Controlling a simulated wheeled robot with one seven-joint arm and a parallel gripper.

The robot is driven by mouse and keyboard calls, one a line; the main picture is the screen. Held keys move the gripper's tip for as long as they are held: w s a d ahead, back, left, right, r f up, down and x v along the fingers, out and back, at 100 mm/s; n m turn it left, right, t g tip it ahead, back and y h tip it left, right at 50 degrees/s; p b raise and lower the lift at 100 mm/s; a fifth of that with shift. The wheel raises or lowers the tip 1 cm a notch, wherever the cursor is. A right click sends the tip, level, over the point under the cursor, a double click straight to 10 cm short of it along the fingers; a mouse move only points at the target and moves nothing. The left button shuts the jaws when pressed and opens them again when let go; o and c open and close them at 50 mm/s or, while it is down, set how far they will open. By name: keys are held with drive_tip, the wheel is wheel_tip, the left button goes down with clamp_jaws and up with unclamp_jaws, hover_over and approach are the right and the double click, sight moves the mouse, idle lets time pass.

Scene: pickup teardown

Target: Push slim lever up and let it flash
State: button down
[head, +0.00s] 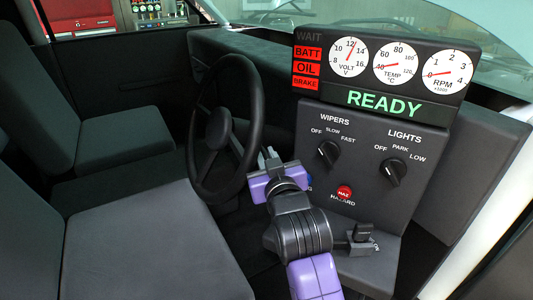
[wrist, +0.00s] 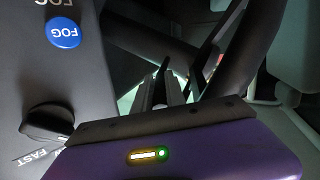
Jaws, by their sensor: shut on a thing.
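My gripper (head: 268,160) reaches in at the right side of the steering wheel (head: 227,125), over the column area. In the wrist view my gripper's fingers (wrist: 172,88) are close together in front of the column. A thin dark stalk, which looks like the slim lever (wrist: 208,52), runs up and right from the fingertips beside the thick wheel rim (wrist: 238,50). The fingers appear shut on it, though the contact is dark and partly covered. In the head view the lever is hidden by my gripper and arm.
The dash panel (head: 328,208) stands close right of my gripper, with wiper (head: 328,153) and lights (head: 394,173) knobs and a red hazard button (head: 344,192). A blue FOG button (wrist: 64,32) is near. The display reads READY. A short lever (head: 362,236) stands lower right. Seats lie left.

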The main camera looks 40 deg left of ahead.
drive_tip(key=c, duration=1.4)
unclamp_jaws()
